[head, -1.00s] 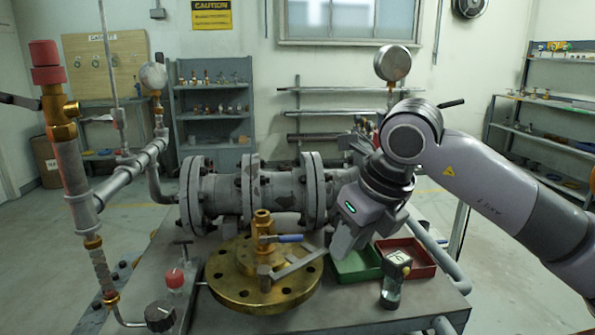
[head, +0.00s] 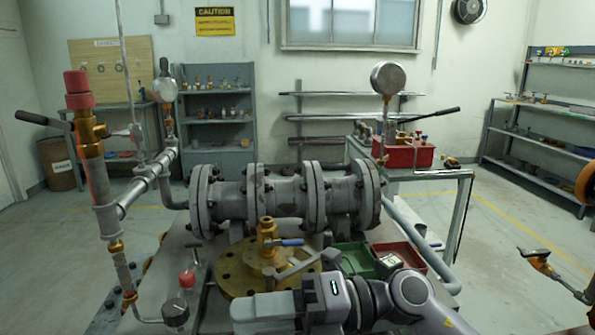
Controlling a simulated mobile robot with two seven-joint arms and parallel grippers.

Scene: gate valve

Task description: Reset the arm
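My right gripper (head: 240,313) is low at the front centre, pointing left. Its arm comes in from the bottom right. It is in front of the brass flange (head: 232,275) and overlaps its near edge in the picture. Its fingers are seen side-on, so I cannot tell whether they are open or shut, and no held object shows. A brass valve (head: 267,238) with a blue handle stands on the flange. The grey flanged pipe (head: 283,198) lies behind it. My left gripper is not in view.
A green tray (head: 355,258) and a red tray (head: 411,252) sit right of the flange. Upright pipework with a red cap (head: 78,90) stands at the left, with a black lever (head: 40,118). A red bin (head: 403,155) is on the back table.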

